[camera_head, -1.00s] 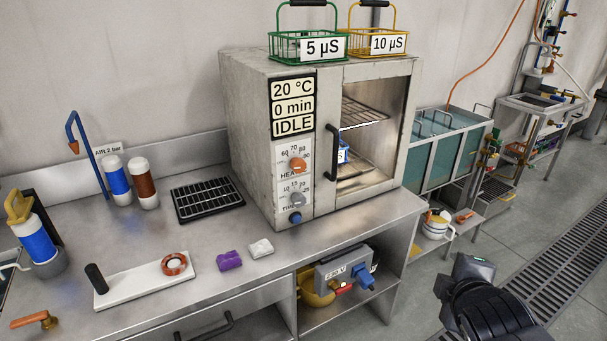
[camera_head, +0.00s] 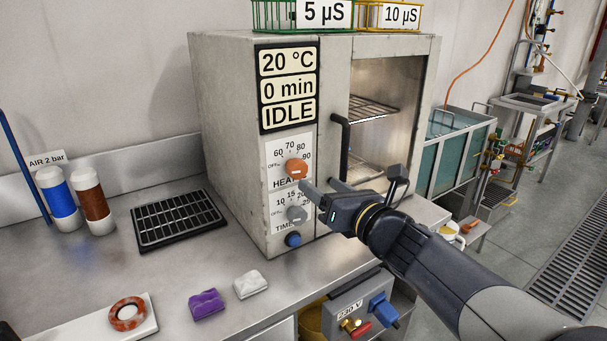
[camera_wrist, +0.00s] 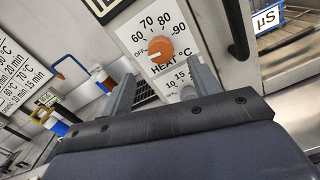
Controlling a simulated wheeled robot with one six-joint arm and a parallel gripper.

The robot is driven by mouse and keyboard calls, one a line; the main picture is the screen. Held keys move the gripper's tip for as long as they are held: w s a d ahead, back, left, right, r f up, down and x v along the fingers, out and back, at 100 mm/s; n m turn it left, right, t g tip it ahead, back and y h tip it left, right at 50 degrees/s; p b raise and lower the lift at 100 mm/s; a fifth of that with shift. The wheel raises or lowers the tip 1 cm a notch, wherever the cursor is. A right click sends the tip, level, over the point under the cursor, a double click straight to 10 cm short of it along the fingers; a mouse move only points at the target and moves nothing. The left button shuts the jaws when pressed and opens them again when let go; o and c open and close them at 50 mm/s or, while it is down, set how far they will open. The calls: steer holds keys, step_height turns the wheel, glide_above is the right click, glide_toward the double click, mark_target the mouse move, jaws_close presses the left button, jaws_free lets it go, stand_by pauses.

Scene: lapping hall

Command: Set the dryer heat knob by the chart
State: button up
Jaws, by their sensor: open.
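The dryer (camera_head: 230,130) has a screen (camera_head: 288,88) reading 20 °C, 0 min and IDLE. Its orange heat knob (camera_head: 296,168) sits on a dial marked OFF, 60, 70, 80 and 90; its pale mark appears on the OFF side. The knob also shows in the wrist view (camera_wrist: 160,49). My gripper (camera_head: 320,184) is open and empty, just in front of and to the right of the knob in the head view, apparently not touching it. Part of a chart with temperatures and minutes (camera_wrist: 14,75) shows at the left of the wrist view, cut off and tilted.
A grey time knob (camera_head: 296,214) and a blue button (camera_head: 292,239) lie below the heat knob. The dark door handle (camera_head: 341,148) is close to my fingers. A purple block (camera_head: 206,304) and a white one (camera_head: 250,284) lie on the bench, near a black rack (camera_head: 178,220).

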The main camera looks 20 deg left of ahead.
mark_target(301, 171)
steer(key=x, duration=0.7)
steer(key=shift+w, duration=0.15)
steer(key=c, duration=1)
